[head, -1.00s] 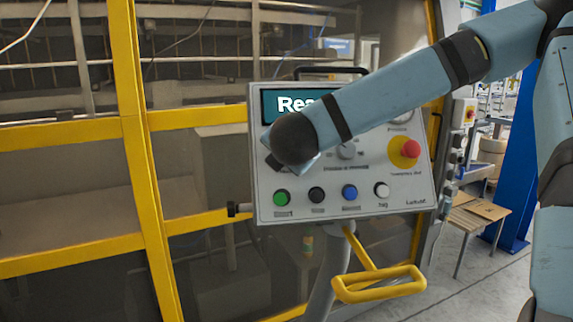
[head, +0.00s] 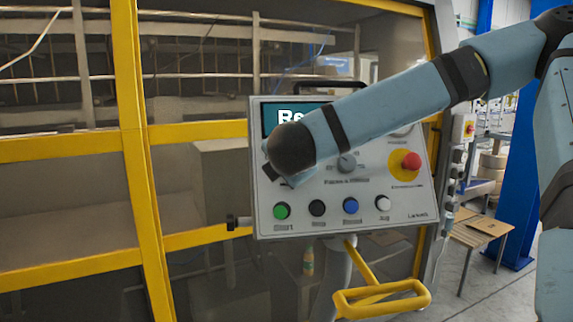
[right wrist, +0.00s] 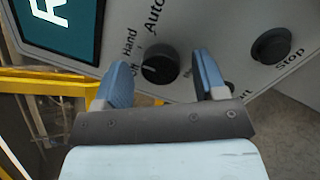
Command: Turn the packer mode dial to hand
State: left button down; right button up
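The mode dial (right wrist: 160,63) is a round black knob with a white pointer mark, on the grey control panel (head: 410,212). Its labels read Off, Hand and Auto. The mark points left, toward Off. In the right wrist view my right gripper (right wrist: 162,66) is open, one blue finger on each side of the dial in the picture. I see no clear contact, and the depth between fingertips and dial is hard to judge. In the head view my right arm covers the dial and most of its gripper. My left gripper is not in view.
The panel carries a screen (head: 277,117), a grey selector (head: 346,163), a red emergency stop (head: 411,161) and green (head: 281,211), black (head: 317,208), blue (head: 350,205) and white (head: 383,203) buttons. A yellow handle (head: 382,300) juts out below. Yellow-framed guarding (head: 140,150) stands behind.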

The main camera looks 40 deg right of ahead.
jog(key=shift+s+a+r, duration=0.3)
jog(key=shift+s+a, duration=0.05)
jog(key=shift+s, duration=0.05)
jog(key=v, duration=1.2)
jog(key=shift+s+a, duration=0.2)
jog(key=shift+a, duration=0.05)
